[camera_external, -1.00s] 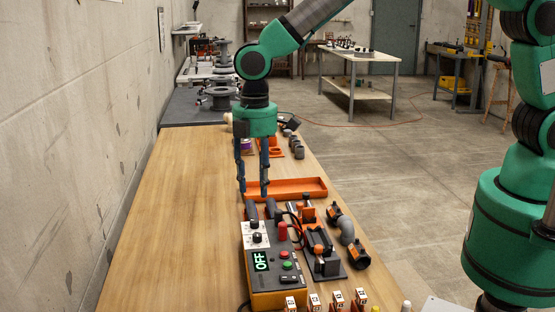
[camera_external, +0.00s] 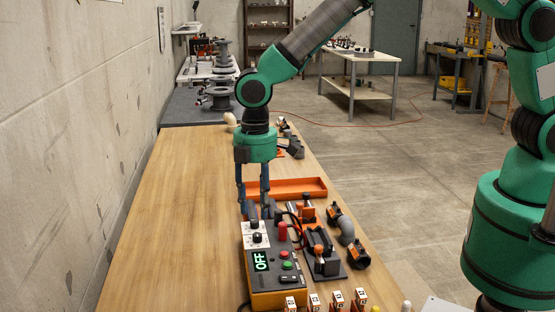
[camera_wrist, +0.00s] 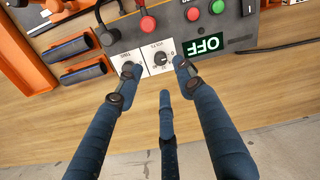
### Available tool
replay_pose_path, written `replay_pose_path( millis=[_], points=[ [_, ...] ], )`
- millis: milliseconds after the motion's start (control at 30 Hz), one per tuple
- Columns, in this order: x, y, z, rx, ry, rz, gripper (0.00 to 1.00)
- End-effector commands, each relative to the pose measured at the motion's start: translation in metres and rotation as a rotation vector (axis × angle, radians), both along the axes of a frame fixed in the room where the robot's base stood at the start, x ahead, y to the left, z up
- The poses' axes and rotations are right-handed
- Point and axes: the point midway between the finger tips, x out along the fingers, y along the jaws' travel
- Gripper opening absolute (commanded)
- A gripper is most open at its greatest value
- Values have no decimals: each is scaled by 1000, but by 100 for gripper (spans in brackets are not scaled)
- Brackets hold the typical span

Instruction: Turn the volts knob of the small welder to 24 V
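The small welder (camera_external: 277,290) is an orange and grey box on the wooden bench, its display reading OFF. Its white panel carries two dark knobs in the external view. In the wrist view the volts knob (camera_wrist: 161,59) sits on a white plate marked VOLTS, next to a second knob (camera_wrist: 128,68) on a plate whose label is hard to read. My gripper (camera_external: 254,212) points down above the welder's far end. In the wrist view its blue fingers (camera_wrist: 155,80) are spread, with nothing between them, tips near the knob plates. Contact cannot be told.
The welder's display (camera_wrist: 207,44), red and green buttons and a red plug (camera_external: 282,231) lie close by. An orange tray (camera_external: 290,188) is behind; a clamp, pipe elbow (camera_external: 346,230) and tagged blocks are to the right. The bench's left side is clear.

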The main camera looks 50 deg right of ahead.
Motion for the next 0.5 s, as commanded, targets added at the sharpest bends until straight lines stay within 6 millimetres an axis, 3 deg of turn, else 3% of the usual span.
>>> replay_pose_path(
  millis=[200,500],
  points=[
    [0,0,-38,-1,1,0,38],
    [0,0,-72,1,0,0,38]
  ],
)
